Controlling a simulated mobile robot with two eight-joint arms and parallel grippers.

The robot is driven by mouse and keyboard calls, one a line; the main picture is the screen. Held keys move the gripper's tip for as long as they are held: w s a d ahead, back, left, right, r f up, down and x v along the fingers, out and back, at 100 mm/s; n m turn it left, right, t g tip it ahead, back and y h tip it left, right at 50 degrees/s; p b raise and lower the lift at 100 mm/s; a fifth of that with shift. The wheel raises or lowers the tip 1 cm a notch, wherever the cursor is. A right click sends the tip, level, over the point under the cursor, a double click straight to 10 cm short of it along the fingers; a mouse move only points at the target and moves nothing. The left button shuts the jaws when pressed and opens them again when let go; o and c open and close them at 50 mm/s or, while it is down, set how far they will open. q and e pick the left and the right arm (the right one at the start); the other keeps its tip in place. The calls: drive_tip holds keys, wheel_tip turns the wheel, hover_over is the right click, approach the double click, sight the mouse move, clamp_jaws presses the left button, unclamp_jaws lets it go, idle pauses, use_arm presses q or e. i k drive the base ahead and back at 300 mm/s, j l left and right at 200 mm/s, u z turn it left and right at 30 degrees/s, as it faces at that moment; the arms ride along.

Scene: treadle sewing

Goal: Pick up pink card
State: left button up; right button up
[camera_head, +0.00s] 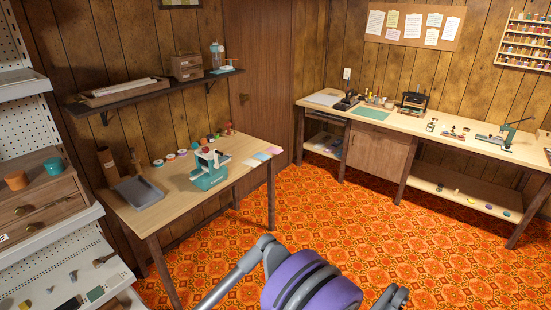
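The pink card (274,150) lies flat near the back right corner of the small wooden table (215,205). A light blue card (262,156) lies beside it, and a pale greenish card (251,163) lies further left in the same row. My grey and purple body and arm parts show at the bottom of the view, over the carpet and well apart from the table. Neither gripper can be made out, so what they hold is hidden.
A teal sewing machine (209,173) stands left of the cards. A grey tray (138,193) and several spools (170,158) share the table. A dark shelf (150,95) hangs above. A long workbench (440,128) lines the right wall. The orange carpet (330,215) between is clear.

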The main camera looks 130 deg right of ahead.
sight(277, 150)
drive_tip(key=z, duration=4.25)
